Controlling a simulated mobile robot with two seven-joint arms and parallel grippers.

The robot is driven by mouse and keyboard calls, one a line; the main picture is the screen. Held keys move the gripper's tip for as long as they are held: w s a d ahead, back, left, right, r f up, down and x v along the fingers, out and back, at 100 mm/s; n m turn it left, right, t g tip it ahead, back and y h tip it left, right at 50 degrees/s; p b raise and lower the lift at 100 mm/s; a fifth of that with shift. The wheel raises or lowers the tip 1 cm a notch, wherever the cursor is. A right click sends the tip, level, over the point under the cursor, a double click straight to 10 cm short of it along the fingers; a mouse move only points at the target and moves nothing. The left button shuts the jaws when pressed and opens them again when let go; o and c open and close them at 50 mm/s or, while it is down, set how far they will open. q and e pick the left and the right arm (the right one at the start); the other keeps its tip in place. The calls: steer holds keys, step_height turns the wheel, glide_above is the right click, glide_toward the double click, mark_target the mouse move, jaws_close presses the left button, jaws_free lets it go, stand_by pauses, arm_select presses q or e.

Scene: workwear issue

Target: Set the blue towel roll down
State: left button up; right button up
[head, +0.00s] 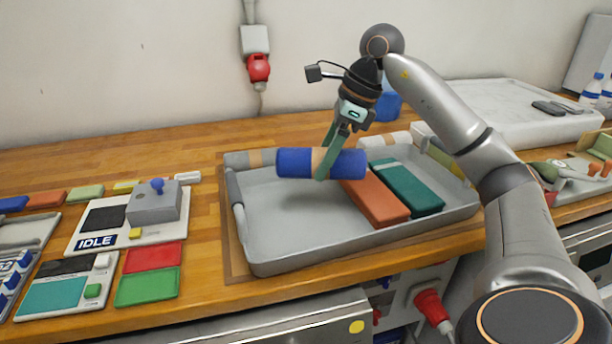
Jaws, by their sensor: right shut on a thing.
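My right gripper (328,160) is shut on the blue towel roll (295,162), gripping it around its tan middle band. The roll lies level, its long side running left to right. It is over the back part of the grey tray (290,225); I cannot tell whether it touches anything below. Its right end overlaps the far end of a folded rust-orange towel (375,203) in the picture. A folded teal towel (410,188) lies right of that. My left gripper is not in view.
A grey roll with a tan band (240,160) and a whitish roll (385,140) lie along the tray's back. The tray's left and front floor is bare. A grey joystick box (155,205) and coloured pads stand to the left. A white slab (510,108) is behind right.

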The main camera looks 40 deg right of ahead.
steer(key=w+f, duration=0.4)
steer(key=w, duration=0.1)
steer(key=w+f, duration=0.2)
steer(key=w, duration=0.1)
steer(key=shift+d+f, duration=0.25)
steer(key=shift+f, duration=0.15)
steer(key=shift+w+f, duration=0.2)
steer(key=shift+f, duration=0.1)
steer(key=shift+f+b, duration=0.3)
steer(key=shift+f, duration=1.45)
steer(key=o, duration=1.4)
steer(key=shift+o, duration=0.2)
steer(key=shift+r, duration=0.1)
steer(key=shift+r, duration=0.2)
steer(key=p+v, duration=0.2)
steer(key=v, duration=0.9)
steer(key=shift+s+d+r, duration=0.15)
steer(key=shift+d+r, duration=0.05)
steer(key=shift+r, duration=0.15)
